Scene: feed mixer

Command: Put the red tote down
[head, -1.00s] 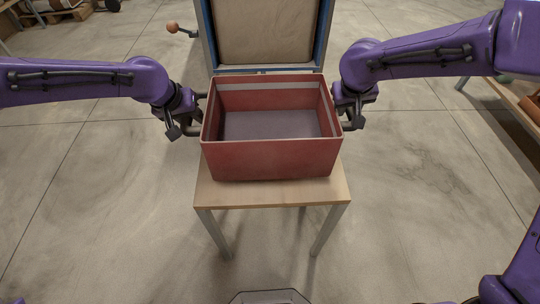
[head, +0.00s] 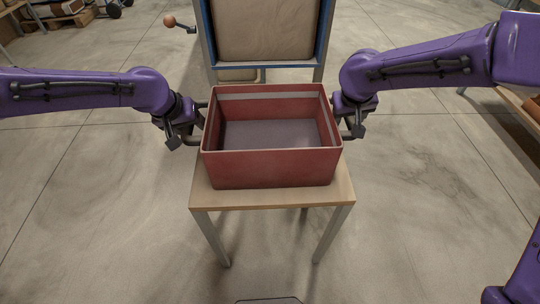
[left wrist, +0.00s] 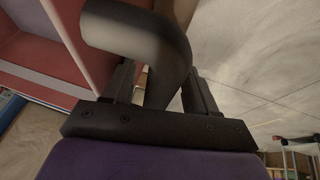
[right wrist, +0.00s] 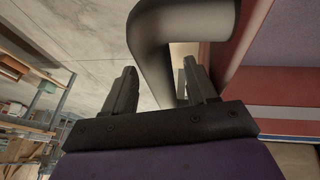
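The red tote (head: 270,168) is an open, empty box with a grey inside floor. It is level over the small wooden table (head: 270,198); I cannot tell whether its bottom touches the top. My left gripper (head: 197,120) is at its left side, with the thick dark grey handle (left wrist: 165,75) between the fingers in the left wrist view. My right gripper (head: 342,116) is at its right side, with the other handle (right wrist: 155,45) between the fingers in the right wrist view. Both grippers appear closed on the bent handles.
A blue-framed stand with a beige sack-like panel (head: 266,30) is just behind the table. A lever with a round brown knob (head: 170,20) sticks out at its left. A wooden bench (head: 515,100) is at the far right. The floor around the table is open.

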